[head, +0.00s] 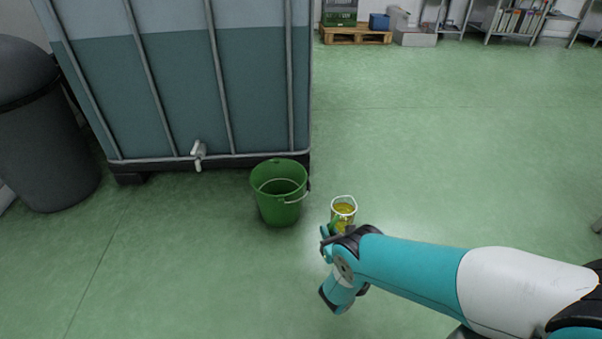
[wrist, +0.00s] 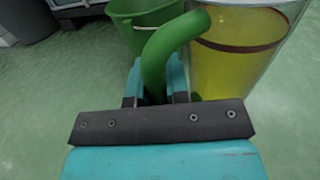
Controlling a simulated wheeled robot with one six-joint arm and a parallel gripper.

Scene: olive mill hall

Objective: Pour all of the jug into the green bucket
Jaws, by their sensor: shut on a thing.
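The green bucket (head: 280,195) stands on the floor in front of a large caged tank, its handle hanging at its right side. The clear jug (head: 344,209) holds yellow liquid and is just right of the bucket, apart from it in the head view. In the wrist view the jug (wrist: 237,50) looks upright, with a dark red line around it and a green handle. My gripper (wrist: 157,88) is shut on that handle. In the head view my gripper (head: 332,235) is partly hidden by my arm. The bucket (wrist: 140,22) shows behind the handle in the wrist view.
The caged tank (head: 180,80) with a tap (head: 198,152) stands behind the bucket. A dark bin (head: 40,130) is at the left. A pallet with crates (head: 355,34) and shelves (head: 515,20) are far back. Floor to the right is clear.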

